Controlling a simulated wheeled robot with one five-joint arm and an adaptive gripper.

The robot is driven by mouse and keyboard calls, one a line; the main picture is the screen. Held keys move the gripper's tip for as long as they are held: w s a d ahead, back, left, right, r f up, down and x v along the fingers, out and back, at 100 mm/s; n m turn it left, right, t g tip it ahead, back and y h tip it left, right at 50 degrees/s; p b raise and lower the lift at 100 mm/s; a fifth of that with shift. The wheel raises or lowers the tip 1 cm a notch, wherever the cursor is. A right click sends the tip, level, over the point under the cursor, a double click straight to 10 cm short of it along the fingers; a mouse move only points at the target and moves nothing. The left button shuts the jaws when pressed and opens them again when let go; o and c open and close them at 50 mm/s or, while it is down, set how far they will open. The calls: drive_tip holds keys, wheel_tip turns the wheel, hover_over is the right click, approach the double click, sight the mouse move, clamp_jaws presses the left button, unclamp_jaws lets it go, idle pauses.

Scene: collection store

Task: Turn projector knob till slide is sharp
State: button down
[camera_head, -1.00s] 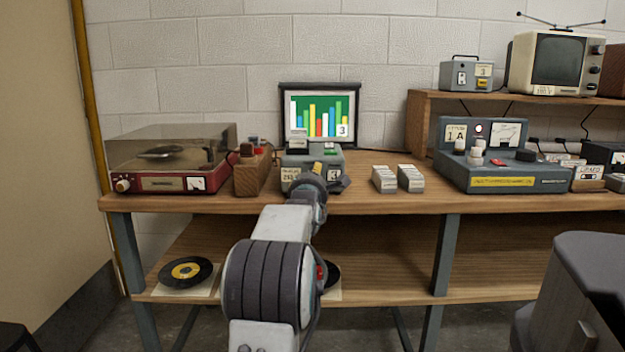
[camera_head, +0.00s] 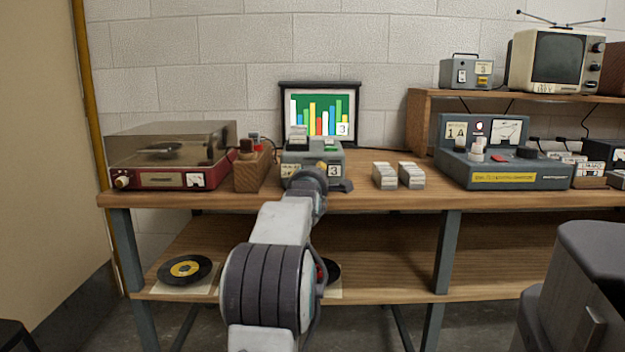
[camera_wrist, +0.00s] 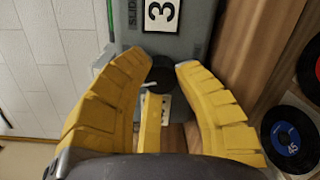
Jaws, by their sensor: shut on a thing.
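The grey slide projector (camera_head: 329,156) stands on the bench, with a label reading 3 on its front. Behind it, the screen (camera_head: 320,115) shows a slide of coloured bars on green with a 3 in the corner. Bars and number are readable; at this size I cannot tell fine sharpness. In the wrist view my gripper (camera_wrist: 167,67) has its yellow fingers closed around the dark projector knob (camera_wrist: 154,80), which is partly hidden by them. In the head view my wrist covers the knob.
A record player (camera_head: 165,158) and a wooden box (camera_head: 250,168) stand left of the projector. Two slide boxes (camera_head: 398,175) and a grey console (camera_head: 505,167) stand to the right. Bare bench top lies in front of the slide boxes.

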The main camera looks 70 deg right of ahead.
drive_tip(key=shift+r, duration=0.15)
drive_tip(key=c, duration=0.9)
unclamp_jaws()
drive_tip(key=shift+f+v, duration=0.15)
drive_tip(key=shift+v, duration=2.85)
drive_tip(key=shift+f+v, duration=0.1)
drive_tip(key=shift+v, duration=2.9)
